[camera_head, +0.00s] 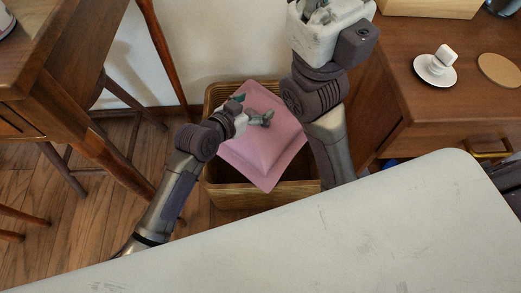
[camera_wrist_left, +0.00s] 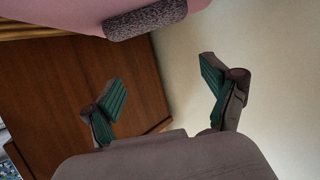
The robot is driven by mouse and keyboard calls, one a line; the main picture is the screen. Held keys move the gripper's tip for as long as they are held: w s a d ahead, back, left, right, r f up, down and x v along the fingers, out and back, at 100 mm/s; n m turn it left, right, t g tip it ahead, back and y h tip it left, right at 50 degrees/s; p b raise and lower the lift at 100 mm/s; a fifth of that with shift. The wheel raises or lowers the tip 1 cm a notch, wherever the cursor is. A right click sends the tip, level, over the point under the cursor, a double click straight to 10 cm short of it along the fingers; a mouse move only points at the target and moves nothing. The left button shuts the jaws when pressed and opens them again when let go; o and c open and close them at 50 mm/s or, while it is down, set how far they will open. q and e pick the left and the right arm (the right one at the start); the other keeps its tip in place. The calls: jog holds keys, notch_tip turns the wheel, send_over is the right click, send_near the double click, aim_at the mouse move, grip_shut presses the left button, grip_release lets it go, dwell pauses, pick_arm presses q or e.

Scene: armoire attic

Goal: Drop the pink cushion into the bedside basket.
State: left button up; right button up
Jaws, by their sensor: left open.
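The pink cushion (camera_head: 262,150) lies tilted over the opening of the bedside basket (camera_head: 228,196), a tan rectangular bin on the floor. One cushion corner overlaps the basket's front rim; I cannot tell how deep it sits. My left gripper (camera_head: 252,108) is open above the cushion's far part. In the left wrist view, the left gripper's (camera_wrist_left: 165,95) fingers are spread with nothing between them, and the cushion (camera_wrist_left: 75,14) shows at the top edge, apart from the fingers. My right gripper (camera_head: 318,13) is at the top, partly cut off, its jaws unclear.
A wooden cabinet (camera_head: 385,105) stands right of the basket, with a small white cup (camera_head: 444,55) on a saucer and a cork coaster (camera_head: 499,69). A wooden table (camera_head: 60,90) with slim legs is at left. A pale wall is behind.

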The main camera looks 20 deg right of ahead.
pick_arm(q)
jog(key=shift+a, duration=0.1)
jog(key=v, duration=1.2)
jog(key=shift+s, duration=0.15)
